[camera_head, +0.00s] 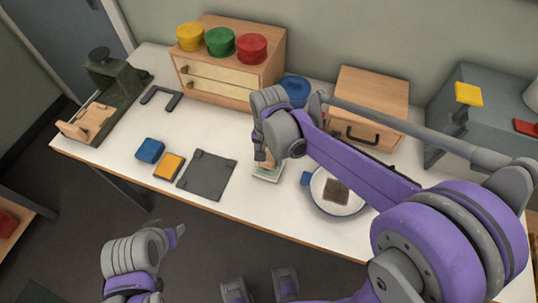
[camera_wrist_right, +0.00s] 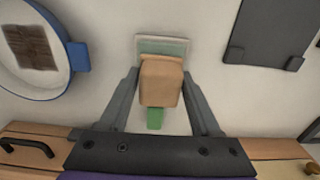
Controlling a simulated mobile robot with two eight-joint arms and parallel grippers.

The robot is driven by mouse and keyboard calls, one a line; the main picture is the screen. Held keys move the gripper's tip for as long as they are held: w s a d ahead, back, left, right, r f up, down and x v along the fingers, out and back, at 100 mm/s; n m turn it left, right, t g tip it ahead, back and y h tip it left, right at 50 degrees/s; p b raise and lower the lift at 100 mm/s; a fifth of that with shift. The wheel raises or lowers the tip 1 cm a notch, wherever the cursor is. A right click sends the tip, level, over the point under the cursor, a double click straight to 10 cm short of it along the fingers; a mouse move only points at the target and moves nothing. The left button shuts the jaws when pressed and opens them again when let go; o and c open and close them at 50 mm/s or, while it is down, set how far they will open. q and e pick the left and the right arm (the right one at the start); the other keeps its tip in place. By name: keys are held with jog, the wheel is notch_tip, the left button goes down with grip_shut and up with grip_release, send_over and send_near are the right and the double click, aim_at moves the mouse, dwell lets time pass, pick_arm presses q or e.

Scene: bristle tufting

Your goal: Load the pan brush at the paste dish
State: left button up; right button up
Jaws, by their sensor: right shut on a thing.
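The paste dish (camera_head: 267,177) is a small pale square tray with a greenish inside, on the white table below my right gripper (camera_head: 264,157). In the right wrist view the dish (camera_wrist_right: 162,43) lies just beyond the fingertips. My right gripper is shut on a tan wooden block, which I take for the pan brush (camera_wrist_right: 161,84). A green part (camera_wrist_right: 155,118) shows beside the block. The brush partly covers the dish; its underside is hidden, so I cannot tell whether it touches. My left gripper (camera_head: 174,237) is low at the left, off the table; its jaws are unclear.
A blue-rimmed pan (camera_head: 320,200) with a brown patch stands right of the dish. A dark square plate (camera_head: 207,175), a yellow block (camera_head: 169,166) and a blue block (camera_head: 150,150) lie left. A wooden drawer box (camera_head: 225,88) and a wooden case (camera_head: 372,92) stand behind.

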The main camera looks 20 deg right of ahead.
jog(key=shift+f+b, duration=0.4)
jog(key=shift+f, duration=0.1)
dwell(0.9)
dwell(0.6)
jog(key=shift+r+p, duration=2.35)
jog(key=shift+r, duration=1.25)
jog(key=shift+f, duration=0.1)
